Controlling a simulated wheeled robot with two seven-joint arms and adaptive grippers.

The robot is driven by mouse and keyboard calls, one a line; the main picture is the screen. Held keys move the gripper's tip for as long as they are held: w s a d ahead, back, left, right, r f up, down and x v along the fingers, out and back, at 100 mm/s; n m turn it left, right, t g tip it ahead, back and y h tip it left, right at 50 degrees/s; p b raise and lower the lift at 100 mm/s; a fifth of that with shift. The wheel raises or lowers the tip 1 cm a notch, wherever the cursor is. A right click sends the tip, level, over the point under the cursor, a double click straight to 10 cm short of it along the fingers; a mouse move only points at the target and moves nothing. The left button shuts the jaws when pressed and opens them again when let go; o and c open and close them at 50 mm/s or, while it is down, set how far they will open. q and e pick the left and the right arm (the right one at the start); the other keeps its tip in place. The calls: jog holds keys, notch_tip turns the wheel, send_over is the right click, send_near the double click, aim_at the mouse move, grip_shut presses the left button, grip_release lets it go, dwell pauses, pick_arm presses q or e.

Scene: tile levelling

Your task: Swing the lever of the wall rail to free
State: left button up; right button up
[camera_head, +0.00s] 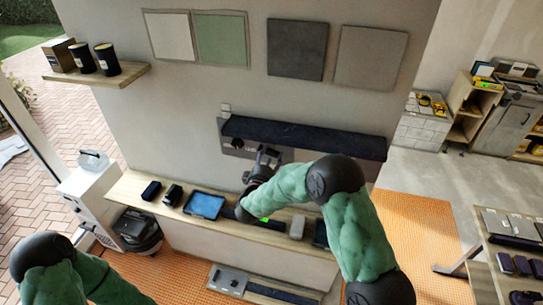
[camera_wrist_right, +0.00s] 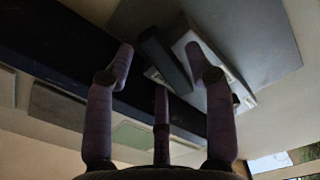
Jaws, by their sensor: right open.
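The wall rail (camera_head: 305,137) is a long dark bar on the grey wall, with a grey plate showing under its left part (camera_head: 232,143). In the right wrist view a dark bar, apparently the rail (camera_wrist_right: 60,50), crosses the upper left. A short dark grey lever-like piece (camera_wrist_right: 165,60) stands over a pale plate there. My right gripper (camera_head: 268,156) is just below the rail, left of its middle. In the wrist view its fingers (camera_wrist_right: 160,50) are spread either side of the lever piece, with no clear contact. The lever's setting cannot be read. My left gripper is out of view.
A wooden shelf (camera_head: 130,187) below the rail carries dark boxes and a blue-screened tablet (camera_head: 205,205). A small upper shelf (camera_head: 95,80) holds two dark jars. Several sample tiles (camera_head: 297,50) hang above the rail. A side table (camera_head: 490,255) stands at the right.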

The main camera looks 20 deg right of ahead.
jog(key=v, duration=1.1)
jog(key=shift+w+f, duration=0.1)
jog(key=shift+w, duration=0.05)
jog(key=s+a+f+m+g+y+b, duration=0.1)
jog(key=s+f+g+y+b, duration=0.3)
jog(key=f, duration=0.8)
jog(key=w+a+f+m+t+y+b, duration=0.15)
jog(key=f+b, duration=0.35)
jog(key=f, duration=0.7)
jog(key=s+f+m+g+y+b, duration=0.1)
jog(key=s+f+g+y+b, duration=0.3)
jog(key=f, duration=0.7)
jog(key=s+a+f+m+g+y+b, duration=0.2)
jog(key=s+f+b, duration=0.5)
jog(key=s+f, duration=0.4)
jog(key=s+a+f+m+g+y+b, duration=0.2)
jog(key=s+f+m+g+b, duration=0.3)
jog(key=s+f+b, duration=0.3)
jog(key=s+f+g, duration=0.1)
jog(key=s+f, duration=0.3)
jog(key=f, duration=0.4)
jog(key=shift+a+f, duration=0.2)
jog(key=shift+a, duration=0.1)
